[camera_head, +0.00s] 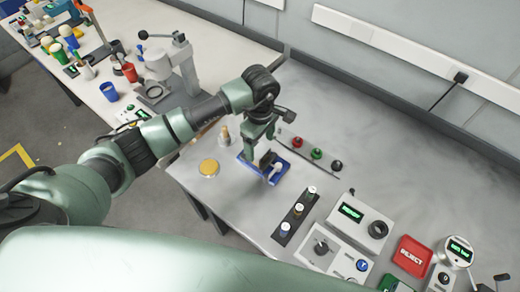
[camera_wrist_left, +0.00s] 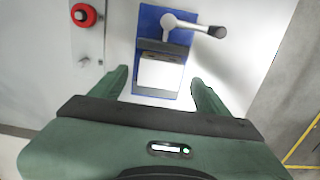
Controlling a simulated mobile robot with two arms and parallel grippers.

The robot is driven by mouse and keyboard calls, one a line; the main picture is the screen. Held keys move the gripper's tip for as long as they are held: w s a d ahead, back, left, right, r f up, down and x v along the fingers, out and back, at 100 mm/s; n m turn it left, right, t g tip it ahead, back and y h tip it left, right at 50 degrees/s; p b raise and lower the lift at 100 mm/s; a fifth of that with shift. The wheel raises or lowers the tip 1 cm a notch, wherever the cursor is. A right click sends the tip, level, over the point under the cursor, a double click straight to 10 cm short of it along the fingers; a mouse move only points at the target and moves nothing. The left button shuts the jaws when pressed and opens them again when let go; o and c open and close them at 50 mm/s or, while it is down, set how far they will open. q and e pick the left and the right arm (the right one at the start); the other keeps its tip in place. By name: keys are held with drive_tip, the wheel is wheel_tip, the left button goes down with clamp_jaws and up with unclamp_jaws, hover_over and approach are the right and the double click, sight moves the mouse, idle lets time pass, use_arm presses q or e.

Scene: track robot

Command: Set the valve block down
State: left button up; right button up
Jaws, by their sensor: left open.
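My left gripper (camera_head: 259,150) is over the blue plate. In the left wrist view my left gripper (camera_wrist_left: 158,76) is open, its fingers apart on either side of the block with gaps, touching nothing that I can see. My right gripper is in neither view.
A strip with red, green and black knobs (camera_head: 316,154) lies just behind the plate. A gold disc (camera_head: 209,168) is to its left. A dark rack with several vials (camera_head: 297,212) and a meter box (camera_head: 360,218) stand in front. The bench's right rear is clear.

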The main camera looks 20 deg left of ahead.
sight(260, 151)
use_arm(q)
wheel_tip(260, 151, up, 8)
drive_tip(key=b, duration=0.1)
drive_tip(key=shift+r+b, duration=0.25)
drive_tip(key=shift+b, duration=0.15)
drive_tip(key=shift+s+f, duration=0.1)
